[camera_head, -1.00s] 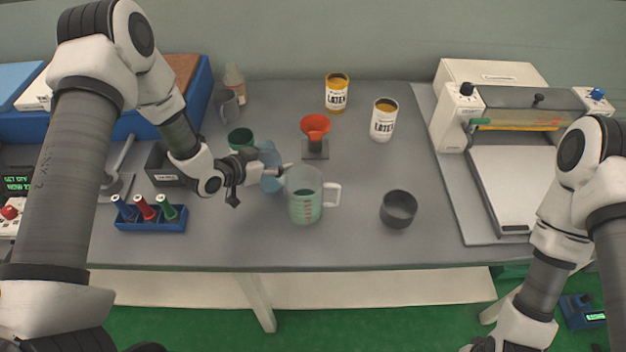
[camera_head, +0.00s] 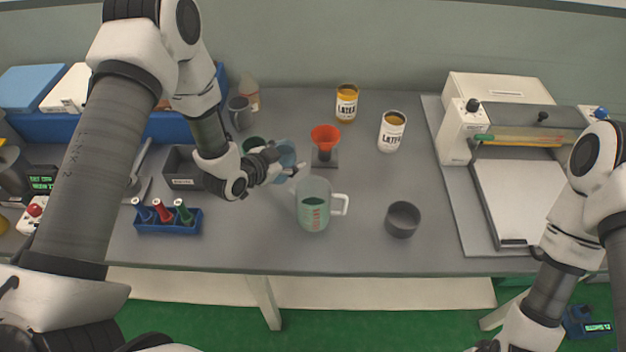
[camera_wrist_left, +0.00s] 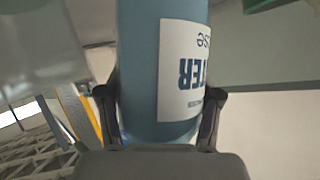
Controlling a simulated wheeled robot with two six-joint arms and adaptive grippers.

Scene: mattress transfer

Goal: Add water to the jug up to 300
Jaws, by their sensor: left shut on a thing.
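The clear measuring jug (camera_head: 313,215) with a white handle stands on the table, with green liquid and red markings low in it; I cannot read its level. My left gripper (camera_head: 274,165) is shut on the blue water bottle (camera_head: 287,150), held tilted just left of and behind the jug. The bottle's pale tip is close to the jug's rim; I cannot tell whether water is flowing. In the left wrist view the bottle (camera_wrist_left: 138,80) sits between both fingers (camera_wrist_left: 160,100), its white label upside down. My right gripper is out of view.
A red funnel (camera_head: 325,138) on a stand is behind the jug. A dark grey cup (camera_head: 402,220) stands to its right. Two latex cans (camera_head: 392,133) (camera_head: 346,104) are at the back. A blue rack (camera_head: 168,220) of coloured-handled tools lies left. The table front is clear.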

